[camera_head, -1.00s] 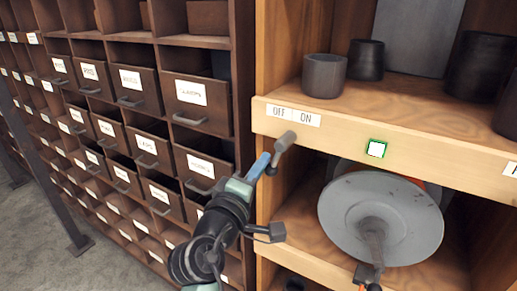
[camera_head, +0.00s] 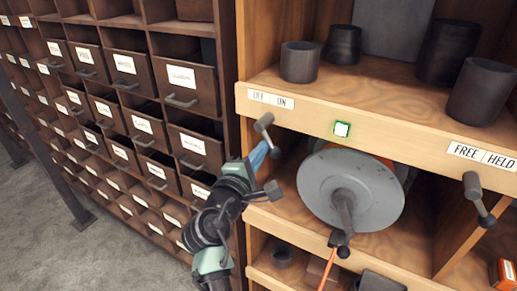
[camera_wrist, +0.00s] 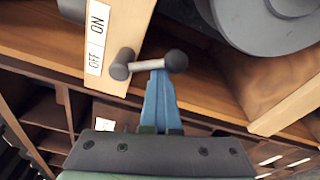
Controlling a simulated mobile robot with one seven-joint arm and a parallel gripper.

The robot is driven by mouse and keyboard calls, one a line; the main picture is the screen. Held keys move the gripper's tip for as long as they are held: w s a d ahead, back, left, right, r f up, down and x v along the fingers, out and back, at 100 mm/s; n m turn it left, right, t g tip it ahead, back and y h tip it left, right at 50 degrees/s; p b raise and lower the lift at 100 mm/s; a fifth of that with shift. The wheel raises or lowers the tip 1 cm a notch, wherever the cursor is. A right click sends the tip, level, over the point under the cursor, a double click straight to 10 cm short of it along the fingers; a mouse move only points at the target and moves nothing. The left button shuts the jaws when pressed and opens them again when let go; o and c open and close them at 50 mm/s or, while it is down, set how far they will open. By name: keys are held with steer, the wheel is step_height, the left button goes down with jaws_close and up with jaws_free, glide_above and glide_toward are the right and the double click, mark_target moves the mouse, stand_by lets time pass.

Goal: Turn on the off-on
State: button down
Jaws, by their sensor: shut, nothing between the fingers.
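My gripper (camera_head: 259,156) is shut and empty. Its blue fingertips are just left of the lever in the head view. In the wrist view the fingertips (camera_wrist: 158,78) meet the lever's bar (camera_wrist: 150,65) between its two knobs and appear to touch it. The label (camera_wrist: 97,40) shows beside the lever there.
A grey flanged disc (camera_head: 350,190) sits in the bay right of my gripper. A white square with a green border (camera_head: 342,129) is on the shelf edge. A FREE / HELD lever (camera_head: 478,198) is further right. Dark drawers (camera_head: 187,88) stand at left. Grey cups (camera_head: 299,62) stand above.

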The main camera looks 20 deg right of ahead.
steer(key=shift+s+d, duration=0.3)
steer(key=shift+d, duration=0.1)
steer(key=shift+s+d+r, duration=0.1)
steer(key=shift+d+r, duration=0.05)
stand_by(0.4)
